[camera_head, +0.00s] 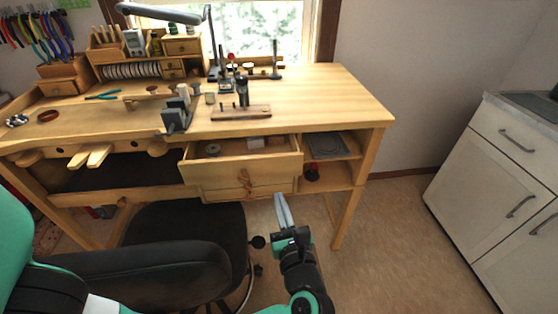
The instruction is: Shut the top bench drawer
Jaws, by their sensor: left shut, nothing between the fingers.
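The top bench drawer (275,168) is pulled out from under the wooden workbench (330,95), and its open inside shows a few small items. A knob or pull (245,180) shows low on its front. A second drawer front (225,193) is partly visible below it. My left gripper (280,197) is shut and empty, with its thin grey fingers pointing up toward the lower right part of the drawer front. In this view the fingertips lie just below that front; I cannot tell whether they touch it. My right gripper is not in view.
A black stool (195,225) stands before the bench, left of my gripper. Open shelves (328,146) adjoin the drawer on the right. Tools and a lamp (160,13) occupy the benchtop. White cabinets (490,170) stand at right, with bare floor (385,240) between.

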